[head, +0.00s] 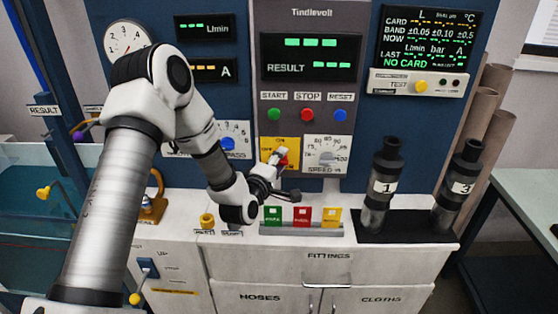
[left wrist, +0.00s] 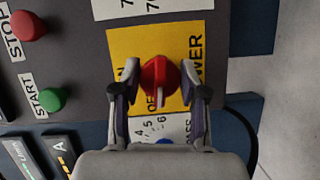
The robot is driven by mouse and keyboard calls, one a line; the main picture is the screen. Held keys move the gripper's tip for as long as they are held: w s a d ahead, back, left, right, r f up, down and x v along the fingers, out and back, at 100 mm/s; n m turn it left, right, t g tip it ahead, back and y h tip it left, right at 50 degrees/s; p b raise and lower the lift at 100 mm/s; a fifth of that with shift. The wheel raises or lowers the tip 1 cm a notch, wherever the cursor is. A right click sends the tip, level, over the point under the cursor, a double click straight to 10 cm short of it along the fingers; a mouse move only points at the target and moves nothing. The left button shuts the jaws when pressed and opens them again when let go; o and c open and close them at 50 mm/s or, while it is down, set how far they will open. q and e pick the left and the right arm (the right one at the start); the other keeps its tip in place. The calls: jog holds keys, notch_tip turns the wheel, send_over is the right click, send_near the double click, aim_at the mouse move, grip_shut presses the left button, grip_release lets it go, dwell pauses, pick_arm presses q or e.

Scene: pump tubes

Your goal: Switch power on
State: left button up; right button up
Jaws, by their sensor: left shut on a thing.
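The power switch is a red rotary knob (left wrist: 157,72) with a pale pointer bar, on a yellow plate (left wrist: 125,45) marked POWER. In the left wrist view the pointer aims toward the bottom of the picture, near partly hidden OFF lettering. In the head view the yellow plate (head: 266,143) is below the START button on the grey panel, and the knob is mostly hidden. My left gripper (left wrist: 160,90) has its fingers on both sides of the knob, shut on it. In the head view the left gripper (head: 282,160) is against the panel. My right gripper is not in view.
START (head: 274,114), STOP (head: 307,114) and RESET (head: 340,115) buttons are above the plate. A SPEED dial (head: 327,152) is beside it. Two dark numbered tubes (head: 381,185) stand at the right.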

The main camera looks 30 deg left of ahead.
pick_arm(q)
jog(key=m, duration=0.1)
jog(key=m+g+p, duration=0.1)
jog(key=m, duration=0.1)
jog(key=shift+w+r+g+y+p, duration=0.1)
jog(key=shift+r+g+y+p, duration=0.2)
jog(key=m+g+p, duration=0.1)
jog(key=m+p, duration=0.1)
jog(key=m, duration=0.1)
jog(key=shift+m+g+y, duration=0.3)
jog(key=shift+m+y, duration=0.1)
jog(key=m+y+p, duration=0.1)
jog(key=m+g+p, duration=0.1)
jog(key=m, duration=0.1)
jog(key=shift+m+g+y+p, duration=0.3)
jog(key=shift+y, duration=0.1)
jog(key=shift+f+m+g+y+p, duration=0.1)
jog(key=shift+m+g+y+p, duration=0.4)
jog(key=shift+m, duration=0.3)
jog(key=shift+f, duration=0.1)
jog(key=o, duration=0.9)
jog(key=shift+o, duration=1.1)
jog(key=shift+w+f, duration=0.1)
